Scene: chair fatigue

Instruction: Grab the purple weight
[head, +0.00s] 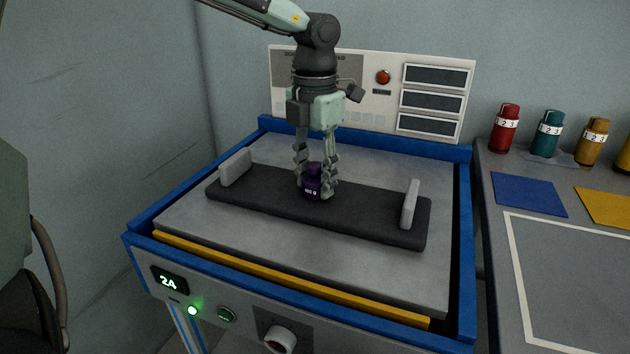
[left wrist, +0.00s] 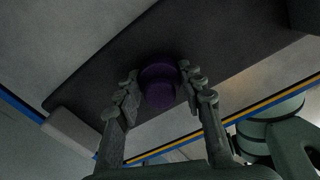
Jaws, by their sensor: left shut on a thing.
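The purple weight (head: 312,183) stands on the dark padded bar in the middle of the test machine. It also shows in the left wrist view (left wrist: 159,84), between the fingers. My left gripper (head: 316,185) reaches down from above and is shut on the purple weight, with one finger on each side. In the left wrist view, my left gripper's fingers (left wrist: 163,92) flank the weight's sides. The weight looks upright and at the height of the bar; I cannot tell whether it touches the bar. My right gripper is not in view.
The dark bar (head: 370,213) has grey upright end pieces and lies on a grey plate with a blue frame (head: 463,250). A control panel (head: 380,105) stands behind. A chair is at the left.

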